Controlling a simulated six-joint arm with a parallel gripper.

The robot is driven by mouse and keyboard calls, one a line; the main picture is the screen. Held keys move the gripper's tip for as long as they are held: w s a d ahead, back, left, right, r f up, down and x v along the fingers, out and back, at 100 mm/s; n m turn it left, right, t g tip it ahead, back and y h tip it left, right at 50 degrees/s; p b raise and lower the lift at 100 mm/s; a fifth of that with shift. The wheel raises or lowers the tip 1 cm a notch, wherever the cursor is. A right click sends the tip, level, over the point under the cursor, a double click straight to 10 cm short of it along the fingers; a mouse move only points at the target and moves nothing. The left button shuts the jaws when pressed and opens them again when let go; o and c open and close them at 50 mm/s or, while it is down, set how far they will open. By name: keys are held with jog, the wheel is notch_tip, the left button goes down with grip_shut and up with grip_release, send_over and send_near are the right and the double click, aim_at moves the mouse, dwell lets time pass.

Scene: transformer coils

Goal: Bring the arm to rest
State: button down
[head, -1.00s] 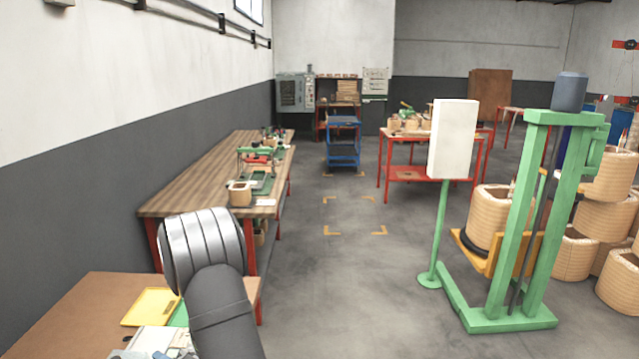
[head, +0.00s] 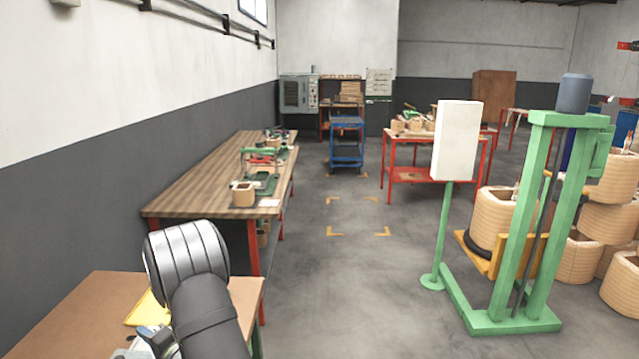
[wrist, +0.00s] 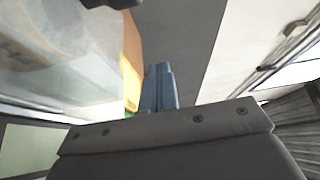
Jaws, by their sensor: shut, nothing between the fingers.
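My arm (head: 190,265) rises at the lower left of the head view, bent at a silver joint, above a brown table. In the wrist view my gripper (wrist: 158,72) shows as two blue-grey fingers closed together beyond a dark bolted bar. Nothing shows between them. The fingers appear clear of any object, though the distance to the surfaces behind is hard to judge.
The brown table (head: 75,310) holds a yellow tray (head: 143,308), partly hidden by my arm. A long wooden workbench (head: 200,185) stands behind it along the left wall. A green hoist (head: 525,220) with a wound coil stands right. The middle floor is clear.

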jog(key=w, duration=1)
jog(key=shift+d+r, duration=0.1)
jog(key=shift+d, duration=0.25)
jog(key=v, duration=0.9)
jog(key=shift+w+d, duration=0.15)
jog(key=shift+w, duration=0.05)
jog(key=shift+s+d+r, duration=0.1)
jog(key=shift+s+d, duration=0.05)
jog(key=shift+d, duration=0.15)
jog(key=shift+w+a+r+h, duration=0.1)
jog(key=shift+w+a+h, duration=0.2)
jog(key=shift+w+a, duration=0.1)
jog(key=shift+w+a+r+n+t+h, duration=0.15)
jog(key=shift+w+a+n+h, duration=0.05)
jog(key=shift+w+a+h, duration=0.25)
jog(key=shift+w+a+r+n+t+h, duration=0.2)
jog(key=shift+w+h, duration=0.15)
jog(key=shift+w, duration=0.2)
